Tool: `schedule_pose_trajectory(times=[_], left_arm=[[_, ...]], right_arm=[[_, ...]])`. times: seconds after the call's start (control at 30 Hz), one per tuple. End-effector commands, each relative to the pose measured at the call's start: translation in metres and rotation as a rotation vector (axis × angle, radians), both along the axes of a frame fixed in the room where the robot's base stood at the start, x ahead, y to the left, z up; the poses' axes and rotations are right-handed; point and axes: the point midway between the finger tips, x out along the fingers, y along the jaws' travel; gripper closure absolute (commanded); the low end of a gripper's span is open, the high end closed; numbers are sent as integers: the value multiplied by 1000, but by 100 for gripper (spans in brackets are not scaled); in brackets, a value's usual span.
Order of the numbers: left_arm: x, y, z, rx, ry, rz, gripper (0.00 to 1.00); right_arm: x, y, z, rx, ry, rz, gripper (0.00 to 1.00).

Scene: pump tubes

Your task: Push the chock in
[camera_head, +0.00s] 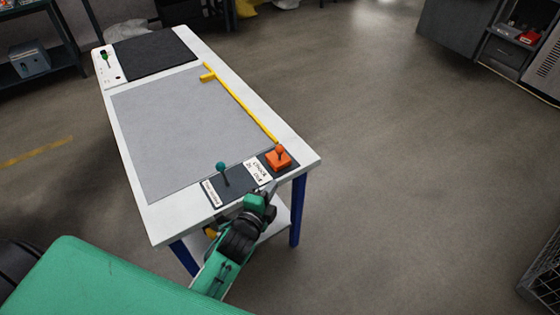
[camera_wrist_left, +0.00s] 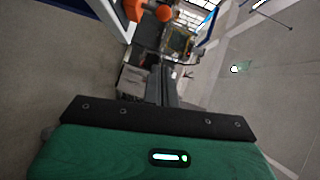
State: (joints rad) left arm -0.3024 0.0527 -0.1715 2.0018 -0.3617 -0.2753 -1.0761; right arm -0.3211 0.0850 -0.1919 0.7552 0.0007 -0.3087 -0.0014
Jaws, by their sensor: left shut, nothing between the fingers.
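An orange chock (camera_head: 278,157) with a round knob on top sits on a dark pad at the near right corner of the white table. A white label (camera_head: 257,171) lies beside it. In the left wrist view the orange chock (camera_wrist_left: 133,10) shows at the top, with its orange knob (camera_wrist_left: 163,13). My left gripper (camera_head: 268,208) is at the table's near edge, just below the chock in the picture and apart from it. Its fingers (camera_wrist_left: 168,85) are shut and empty. My right gripper is not in view.
A teal-knobbed lever (camera_head: 221,168) stands left of the chock beside another label. A yellow bar (camera_head: 240,100) lies along the right side of the grey mat (camera_head: 170,125). The mat's middle is clear. A white panel (camera_head: 105,68) and dark mat (camera_head: 155,53) are at the far end.

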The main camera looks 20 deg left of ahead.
Motion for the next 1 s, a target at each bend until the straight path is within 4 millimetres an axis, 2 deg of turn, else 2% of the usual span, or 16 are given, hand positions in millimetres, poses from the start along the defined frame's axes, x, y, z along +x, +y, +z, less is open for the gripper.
schedule_pose_trajectory(times=[0.23, 0.37, 0.87, 1.0], left_arm=[[2, 0, -1, -2, 2, 0, 100], [12, -1, -1, -3, 1, 0, 100], [99, -8, -13, -4, 2, 0, 100], [115, 5, -17, -2, 2, 1, 100]], right_arm=[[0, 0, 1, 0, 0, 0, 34], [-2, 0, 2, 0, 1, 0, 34], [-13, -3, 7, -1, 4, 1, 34], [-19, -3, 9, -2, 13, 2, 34]])
